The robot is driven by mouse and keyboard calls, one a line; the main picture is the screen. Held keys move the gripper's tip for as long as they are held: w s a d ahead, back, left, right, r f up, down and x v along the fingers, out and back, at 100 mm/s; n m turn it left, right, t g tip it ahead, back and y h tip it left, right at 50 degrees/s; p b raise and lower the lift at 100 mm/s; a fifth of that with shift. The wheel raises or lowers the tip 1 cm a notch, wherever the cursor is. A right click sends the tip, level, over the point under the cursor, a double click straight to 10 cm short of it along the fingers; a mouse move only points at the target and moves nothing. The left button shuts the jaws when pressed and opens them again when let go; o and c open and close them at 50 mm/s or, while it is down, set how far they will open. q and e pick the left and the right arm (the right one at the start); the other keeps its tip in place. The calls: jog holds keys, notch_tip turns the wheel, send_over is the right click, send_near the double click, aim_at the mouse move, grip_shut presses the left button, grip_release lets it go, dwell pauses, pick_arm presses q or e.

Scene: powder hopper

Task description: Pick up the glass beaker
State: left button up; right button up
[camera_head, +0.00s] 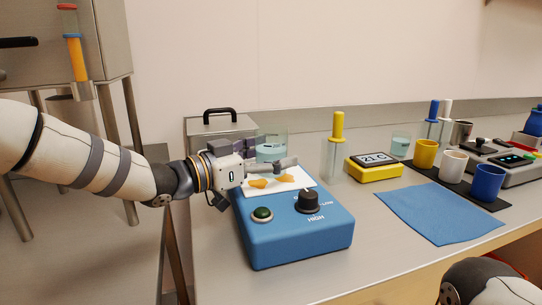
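A clear glass beaker (271,147) with pale teal liquid stands behind the blue device, at the back left of the bench. My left gripper (284,168) reaches in from the left, in front of the beaker and over the white top of the blue device. It overlaps the beaker's lower part in this view, and I cannot tell whether they touch. The gap between its fingertips does not show clearly. A smaller glass vessel (400,146) with similar liquid stands farther right. My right gripper is out of view; only part of my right arm shows at the bottom right.
The blue device (300,230) with a knob and green button stands under my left gripper. A yellow-topped clear cylinder (337,150), a yellow display unit (374,169), several cups on a black mat and a blue cloth (438,212) stand right. A metal hopper (85,40) is left.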

pick_arm(q)
jog(key=c, duration=1.3)
jog(key=shift+o, duration=0.2)
jog(key=shift+r, duration=0.15)
